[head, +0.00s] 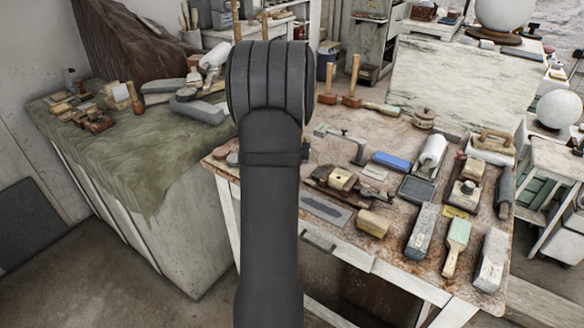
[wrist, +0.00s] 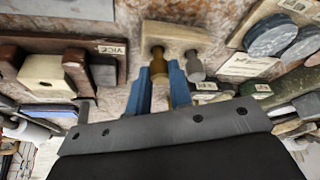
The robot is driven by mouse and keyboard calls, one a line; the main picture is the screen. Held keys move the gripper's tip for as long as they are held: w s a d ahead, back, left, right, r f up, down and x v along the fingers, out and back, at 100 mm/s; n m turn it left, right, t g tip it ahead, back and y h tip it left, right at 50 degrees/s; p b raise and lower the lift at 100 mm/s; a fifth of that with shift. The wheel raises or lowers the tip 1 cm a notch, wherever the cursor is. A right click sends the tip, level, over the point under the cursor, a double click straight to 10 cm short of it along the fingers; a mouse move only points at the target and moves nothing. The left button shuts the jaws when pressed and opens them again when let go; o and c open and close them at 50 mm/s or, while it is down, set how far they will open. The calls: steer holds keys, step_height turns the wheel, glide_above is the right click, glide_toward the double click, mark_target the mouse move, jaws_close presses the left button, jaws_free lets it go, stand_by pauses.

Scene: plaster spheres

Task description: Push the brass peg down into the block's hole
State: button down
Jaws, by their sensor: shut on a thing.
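My gripper (wrist: 166,70) shows in the wrist view with two blue fingers shut on the brass peg (wrist: 179,94). The peg's lower end points at a pale wooden block (wrist: 176,32) with two dark round holes. The end is at or very near the left hole; I cannot tell how deep it sits, as the fingers cover part of it. A grey peg (wrist: 195,68) stands at the right hole of the block.
In the wrist view a brown vice (wrist: 108,50) lies left of the block, and grey discs (wrist: 270,38) lie on a pale board to the right. In the head view the worktable (head: 345,127) is crowded with tools, including a blue box (head: 390,160) and a wooden block (head: 373,222).

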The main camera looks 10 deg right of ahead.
step_height(320, 180, up, 4)
steer(key=shift+r, duration=0.1)
steer(key=s+d+r, duration=0.6)
steer(key=s+d, duration=0.2)
steer(key=shift+w+d+f+m+g+h, duration=0.1)
steer(key=shift+w+d+m+g+h, duration=0.2)
steer(key=shift+d+m, duration=0.65)
steer(key=shift+w+d+r+m+g+h, duration=0.1)
steer(key=shift+w+d+m+h, duration=0.25)
steer(key=shift+d+m, duration=0.65)
steer(key=shift+w+d+f+m+g+h, duration=0.1)
steer(key=shift+w+d+m+g+h, duration=0.2)
steer(key=shift+d+m, duration=0.65)
steer(key=shift+a, duration=0.15)
steer(key=shift+f, duration=2.4)
steer(key=shift+f, duration=1.8)
steer(key=c, duration=1.2)
jaws_free()
